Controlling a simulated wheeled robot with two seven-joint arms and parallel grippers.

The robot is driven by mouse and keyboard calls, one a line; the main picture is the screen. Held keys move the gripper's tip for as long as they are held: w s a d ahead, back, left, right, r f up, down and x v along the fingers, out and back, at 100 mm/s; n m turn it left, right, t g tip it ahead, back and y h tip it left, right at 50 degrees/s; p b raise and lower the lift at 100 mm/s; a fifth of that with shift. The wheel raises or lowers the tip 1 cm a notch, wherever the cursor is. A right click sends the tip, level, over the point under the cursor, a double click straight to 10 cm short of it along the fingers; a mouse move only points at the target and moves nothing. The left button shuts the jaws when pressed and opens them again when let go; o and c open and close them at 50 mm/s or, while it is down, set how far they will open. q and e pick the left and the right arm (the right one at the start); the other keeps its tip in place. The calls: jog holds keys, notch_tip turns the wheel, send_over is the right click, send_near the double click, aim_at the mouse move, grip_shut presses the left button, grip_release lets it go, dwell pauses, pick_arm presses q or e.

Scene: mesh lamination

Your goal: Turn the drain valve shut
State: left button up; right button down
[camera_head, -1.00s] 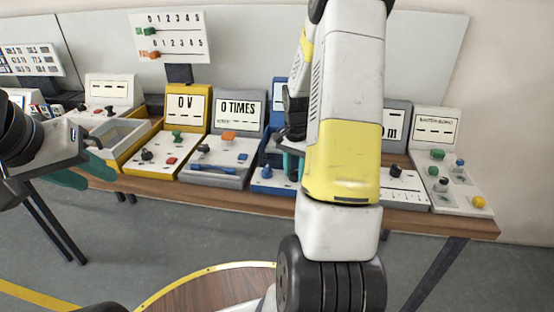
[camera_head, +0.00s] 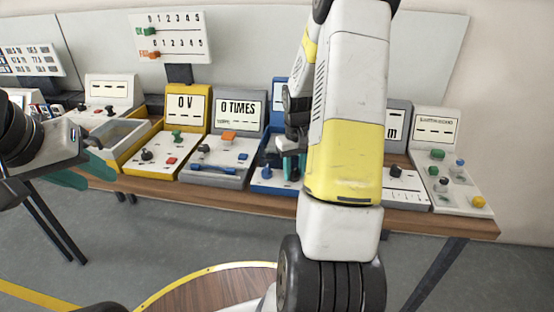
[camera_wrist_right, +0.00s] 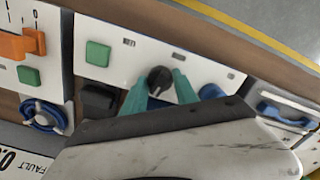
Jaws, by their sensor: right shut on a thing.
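My right gripper (camera_wrist_right: 158,92) has its teal fingers on both sides of a round knob with a black top and a blue part below (camera_wrist_right: 160,80), on a white panel in the right wrist view. It is shut on this knob, which I take to be the drain valve; no readable label confirms it. In the head view, my right gripper (camera_head: 291,166) is down at the blue-framed station (camera_head: 262,187), partly hidden by my right arm. My left gripper (camera_head: 84,168) is at the left, empty, with its teal fingers apart.
A blue knob (camera_head: 267,172) stands close to the left of my right gripper. The grey station (camera_head: 213,178) with a blue lever is further left. A green button (camera_wrist_right: 97,54) and a blue ring-shaped handle (camera_wrist_right: 43,116) show in the right wrist view. Floor lies before the bench.

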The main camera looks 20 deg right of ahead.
aim_at(294, 170)
jog(key=shift+n, duration=1.2)
jog(key=c, duration=1)
grip_release()
jog(key=shift+o, duration=0.2)
notch_tip(294, 170, up, 8)
jog(key=shift+f, duration=0.25)
jog(key=shift+r, duration=0.15)
